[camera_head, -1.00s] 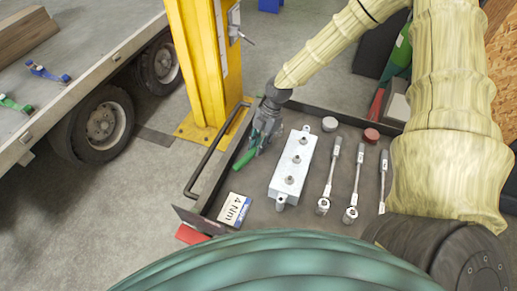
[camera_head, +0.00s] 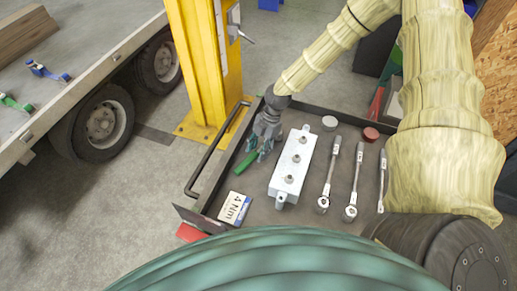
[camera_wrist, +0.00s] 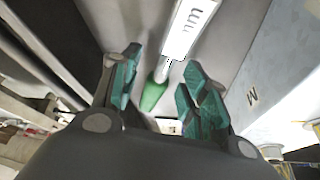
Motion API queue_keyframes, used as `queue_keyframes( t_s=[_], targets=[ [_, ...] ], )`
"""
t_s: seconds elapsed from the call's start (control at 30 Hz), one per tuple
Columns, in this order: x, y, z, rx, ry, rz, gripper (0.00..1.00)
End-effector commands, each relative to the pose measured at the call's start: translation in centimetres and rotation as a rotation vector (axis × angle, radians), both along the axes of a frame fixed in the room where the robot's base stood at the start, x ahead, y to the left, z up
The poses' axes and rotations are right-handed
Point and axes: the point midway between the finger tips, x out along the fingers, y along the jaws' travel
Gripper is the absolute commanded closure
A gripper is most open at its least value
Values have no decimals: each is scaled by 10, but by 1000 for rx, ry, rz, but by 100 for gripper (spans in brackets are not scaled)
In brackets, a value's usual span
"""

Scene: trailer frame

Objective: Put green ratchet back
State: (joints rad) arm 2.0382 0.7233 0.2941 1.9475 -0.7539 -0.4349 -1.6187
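A green-handled tool, which I take as the green ratchet (camera_head: 246,162), lies in the left part of the dark tray (camera_head: 215,192), beside the grey metal block. My gripper (camera_head: 262,152) is just past its upper right end in the head view, low over the tray. In the wrist view, the gripper's teal fingers (camera_wrist: 160,88) are spread apart. The green handle (camera_wrist: 153,95) shows in the gap between them, without visible contact.
A grey block with several studs (camera_head: 291,165) stands close right of my gripper. Several silver ratchets (camera_head: 329,180) lie farther right. A "4 Nm" card (camera_head: 235,209) lies at the tray's front left. A yellow post (camera_head: 205,70) stands behind. A green strap ratchet (camera_head: 14,103) sits on the trailer.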

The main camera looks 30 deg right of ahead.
Motion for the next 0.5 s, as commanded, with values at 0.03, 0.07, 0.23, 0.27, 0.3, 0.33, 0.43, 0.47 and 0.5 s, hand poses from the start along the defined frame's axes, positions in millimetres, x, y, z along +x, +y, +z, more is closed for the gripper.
queue_keyframes(
  t_s=[0.03, 0.07, 0.23, 0.27, 0.3, 0.33, 0.43, 0.47, 0.5],
  targets=[
    [0, 0, 0, 0, 0, 0, 55],
    [0, 0, 0, 0, 0, 0, 55],
    [0, 0, 2, 0, 0, 0, 55],
    [0, 0, 3, 0, 0, 0, 55],
    [1, -1, 3, 0, -1, 0, 55],
    [1, -1, 5, 0, -1, 0, 55],
    [2, -4, 11, 0, -2, -1, 55],
    [2, -5, 13, 0, -2, -1, 55],
    [3, -6, 17, 0, -3, 0, 55]
  ],
)
